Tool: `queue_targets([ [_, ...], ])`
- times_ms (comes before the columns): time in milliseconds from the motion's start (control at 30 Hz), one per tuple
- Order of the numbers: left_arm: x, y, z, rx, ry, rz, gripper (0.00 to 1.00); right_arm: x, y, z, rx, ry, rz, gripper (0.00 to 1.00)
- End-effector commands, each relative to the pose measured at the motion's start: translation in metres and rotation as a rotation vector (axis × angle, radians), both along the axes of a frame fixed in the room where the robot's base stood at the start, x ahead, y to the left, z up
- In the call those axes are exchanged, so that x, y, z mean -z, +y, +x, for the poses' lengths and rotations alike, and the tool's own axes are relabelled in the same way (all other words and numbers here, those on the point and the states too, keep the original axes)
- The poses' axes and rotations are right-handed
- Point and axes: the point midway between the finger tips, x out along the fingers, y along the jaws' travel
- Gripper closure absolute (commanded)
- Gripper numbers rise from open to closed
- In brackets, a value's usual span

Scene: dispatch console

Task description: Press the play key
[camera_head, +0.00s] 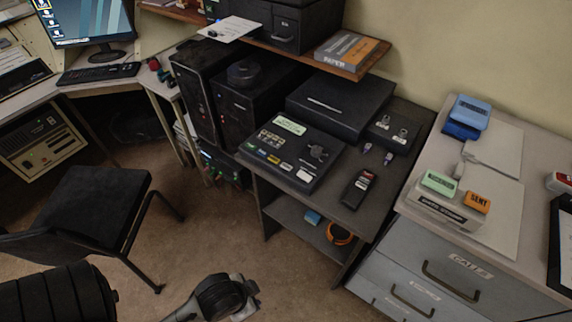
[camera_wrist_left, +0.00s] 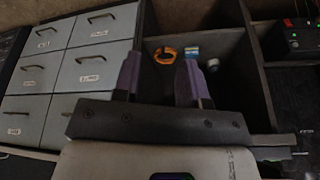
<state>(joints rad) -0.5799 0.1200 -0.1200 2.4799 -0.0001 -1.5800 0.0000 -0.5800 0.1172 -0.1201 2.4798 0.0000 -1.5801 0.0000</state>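A flat black recorder-like device (camera_head: 322,152) lies on the dark desk unit, with a pale green label and small dials on top. A row of small coloured keys (camera_head: 267,157) runs along its front edge; their markings are too small to read, so I cannot tell which is play. In the left wrist view my left gripper (camera_wrist_left: 164,62) shows two purple-sided fingers apart, with nothing between them. Part of my left arm (camera_head: 215,297) shows low in the head view, well below and apart from the device. The device is not in the left wrist view. My right gripper is not in view.
A black handset (camera_head: 359,188) lies right of the device, and a larger black box (camera_head: 340,104) stands behind it. An orange coil (camera_head: 339,234) sits on the shelf below. Grey drawers (camera_head: 455,262) stand right, a black chair (camera_head: 95,205) left. Floor between is clear.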

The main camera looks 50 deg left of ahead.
Motion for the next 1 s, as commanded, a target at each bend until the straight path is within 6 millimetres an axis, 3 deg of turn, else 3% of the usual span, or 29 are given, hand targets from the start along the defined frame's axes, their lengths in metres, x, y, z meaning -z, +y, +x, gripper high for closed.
queue_targets([
  [400,-0.0001,0.0,0.0,0.0,0.0,0.0,1.0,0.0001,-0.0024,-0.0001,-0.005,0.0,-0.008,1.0],
  [1000,-0.0001,0.0,0.0,0.0,0.0,0.0,1.0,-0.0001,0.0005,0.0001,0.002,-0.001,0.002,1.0],
])
